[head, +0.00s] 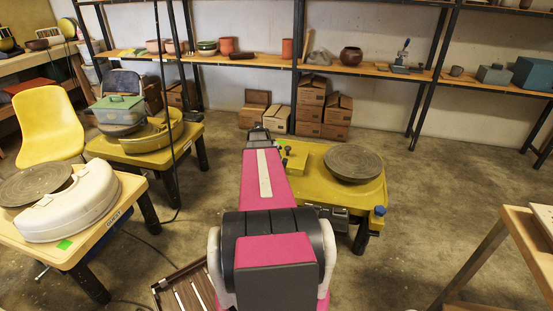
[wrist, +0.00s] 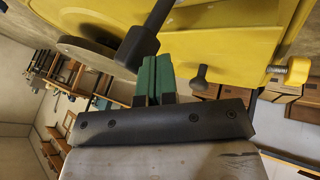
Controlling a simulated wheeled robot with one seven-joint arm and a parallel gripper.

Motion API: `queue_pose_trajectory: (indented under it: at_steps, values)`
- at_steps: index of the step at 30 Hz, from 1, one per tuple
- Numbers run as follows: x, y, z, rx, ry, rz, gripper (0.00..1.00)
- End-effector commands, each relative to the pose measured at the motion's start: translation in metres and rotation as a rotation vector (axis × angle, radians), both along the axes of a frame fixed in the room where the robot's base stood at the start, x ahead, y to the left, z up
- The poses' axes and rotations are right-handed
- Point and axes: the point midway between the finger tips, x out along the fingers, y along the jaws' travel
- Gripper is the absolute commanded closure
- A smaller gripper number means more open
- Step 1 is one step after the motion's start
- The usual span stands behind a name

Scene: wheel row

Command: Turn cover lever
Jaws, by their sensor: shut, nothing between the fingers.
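In the wrist view my gripper (wrist: 156,78) is shut, its two green fingertips together with nothing between them. A black lever (wrist: 140,45) with a thick blocky end shows just beside the fingertips, in front of the yellow wheel housing (wrist: 225,30). It looks very close to them; I cannot tell whether they touch. A short black knob (wrist: 203,76) stands apart to the right. In the head view the yellow wheel (head: 310,188) with its round grey disc (head: 353,162) stands beyond my pink arm, which hides my fingertips and part of the yellow top.
A yellow knob (wrist: 298,70) sticks out at the right of the wrist view. Other wheels stand at the left, one with a white cover (head: 75,205), by a yellow chair (head: 47,125). Cardboard boxes (head: 322,105) lie under the back shelf. The floor at right is mostly clear.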

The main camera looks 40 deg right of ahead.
Motion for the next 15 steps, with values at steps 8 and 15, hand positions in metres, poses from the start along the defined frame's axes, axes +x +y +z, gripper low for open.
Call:
queue_pose_trajectory:
  at_steps: [8,15]
  values:
    - [-0.015,-0.01,0.003,0.079,-0.098,-0.003,1.0]
    - [-0.03,-0.022,0.001,0.182,-0.23,-0.004,1.0]
